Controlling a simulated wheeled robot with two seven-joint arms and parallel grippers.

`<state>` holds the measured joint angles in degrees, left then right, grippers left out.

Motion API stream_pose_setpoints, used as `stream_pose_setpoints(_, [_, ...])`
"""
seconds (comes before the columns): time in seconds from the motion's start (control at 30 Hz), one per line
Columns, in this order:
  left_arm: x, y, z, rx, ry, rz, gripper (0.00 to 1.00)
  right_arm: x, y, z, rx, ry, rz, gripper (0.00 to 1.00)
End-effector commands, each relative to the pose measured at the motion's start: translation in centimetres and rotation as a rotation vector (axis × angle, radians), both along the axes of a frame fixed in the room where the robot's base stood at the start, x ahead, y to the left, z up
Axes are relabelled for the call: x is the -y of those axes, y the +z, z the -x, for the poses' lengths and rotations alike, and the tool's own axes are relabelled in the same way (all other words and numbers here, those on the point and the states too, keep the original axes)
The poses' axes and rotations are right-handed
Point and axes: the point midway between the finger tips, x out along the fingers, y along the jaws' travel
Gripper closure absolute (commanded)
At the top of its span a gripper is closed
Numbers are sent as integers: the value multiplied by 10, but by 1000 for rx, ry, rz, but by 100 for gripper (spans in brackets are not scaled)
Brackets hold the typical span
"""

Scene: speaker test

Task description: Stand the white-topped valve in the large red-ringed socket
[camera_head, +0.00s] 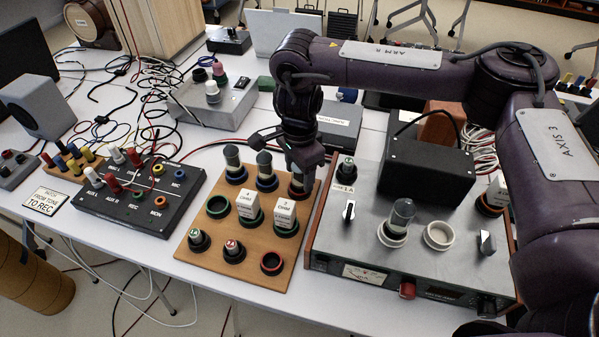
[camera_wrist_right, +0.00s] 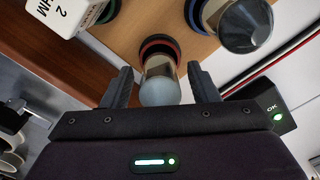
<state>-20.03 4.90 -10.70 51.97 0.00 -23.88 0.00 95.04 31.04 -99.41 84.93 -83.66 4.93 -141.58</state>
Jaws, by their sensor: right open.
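The white-topped valve (camera_wrist_right: 160,88) stands between the fingers of my right gripper in the right wrist view, with its pale rounded top towards the camera. Its lower end is at the red-ringed socket (camera_wrist_right: 161,42) on the wooden board, and it looks upright there. My right gripper (camera_head: 300,172) is open, with one finger on each side of the valve, over the board's far right corner. In the head view the gripper hides most of this valve. My left gripper is not in view.
On the board (camera_head: 184,250), two dark-topped valves (camera_head: 265,166) stand just left. The amplifier (camera_head: 350,235) is at right, with a clear valve (camera_head: 402,214).

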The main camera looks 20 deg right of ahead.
Motion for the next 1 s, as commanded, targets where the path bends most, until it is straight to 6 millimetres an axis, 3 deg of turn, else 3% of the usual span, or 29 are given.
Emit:
stream_pose_setpoints(0.3, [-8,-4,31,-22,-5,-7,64,0,72,-1,7,1,1,46])
stream_pose_setpoints(0.5, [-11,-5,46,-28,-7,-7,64,0,103,-1,4,2,2,46])
stream_pose_setpoints(0.7, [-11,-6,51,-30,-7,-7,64,0,114,0,0,1,1,46])
stream_pose_setpoints(1.0, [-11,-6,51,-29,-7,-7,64,0,114,0,1,1,0,46])
